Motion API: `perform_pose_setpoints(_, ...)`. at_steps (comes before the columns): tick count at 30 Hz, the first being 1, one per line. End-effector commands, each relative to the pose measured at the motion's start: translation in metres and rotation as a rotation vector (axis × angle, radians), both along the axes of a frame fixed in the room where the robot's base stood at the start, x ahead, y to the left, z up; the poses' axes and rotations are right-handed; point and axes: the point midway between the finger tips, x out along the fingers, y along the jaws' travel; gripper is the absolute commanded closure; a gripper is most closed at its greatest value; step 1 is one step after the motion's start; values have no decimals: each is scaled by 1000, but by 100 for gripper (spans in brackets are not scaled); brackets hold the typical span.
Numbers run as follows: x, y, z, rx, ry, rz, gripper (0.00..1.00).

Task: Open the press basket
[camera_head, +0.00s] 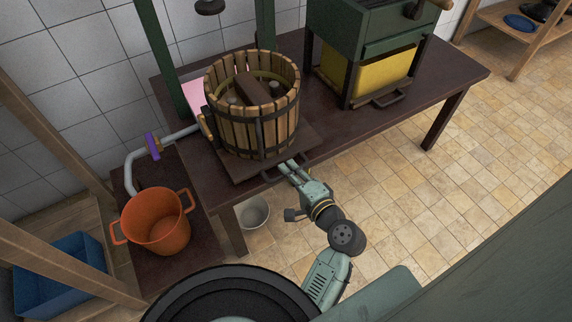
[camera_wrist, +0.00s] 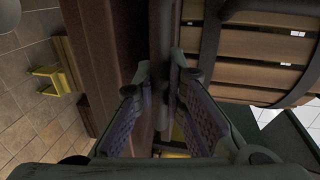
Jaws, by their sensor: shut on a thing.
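The press basket (camera_head: 238,130) is a round tub of upright wooden staves with dark hoops. It stands on a dark base board (camera_head: 238,170) near the table's front edge, with wooden blocks inside. A dark handle bar (camera_head: 268,178) runs along the board's front. My gripper (camera_head: 286,167) reaches it from the front right. In the wrist view my gripper (camera_wrist: 165,85) is shut on the dark handle bar (camera_wrist: 162,35), with one finger on each side. The basket's staves and hoop (camera_wrist: 262,75) show to the right. The exact finger contact is partly hidden.
A green machine with a yellow panel (camera_head: 370,75) stands right of the basket on the dark table (camera_head: 440,82). An orange pot (camera_head: 157,222) sits lower left, near a pipe with a purple valve (camera_head: 152,146). A pale bucket (camera_head: 253,212) is below. Tiled floor lies open at right.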

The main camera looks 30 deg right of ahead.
Motion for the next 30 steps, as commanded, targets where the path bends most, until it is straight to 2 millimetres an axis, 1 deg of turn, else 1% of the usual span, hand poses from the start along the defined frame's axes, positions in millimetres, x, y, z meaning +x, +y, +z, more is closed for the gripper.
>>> perform_pose_setpoints(10, -1, 0, 0, 0, 0, 0, 100)
perform_pose_setpoints(11, -1, 0, 0, 0, 0, 0, 88)
perform_pose_setpoints(20, -1, 0, 0, 0, 0, 0, 68)
perform_pose_setpoints(27, -1, 0, 0, 0, 0, 0, 68)
perform_pose_setpoints(30, -1, 0, 3, -1, -1, 0, 68)
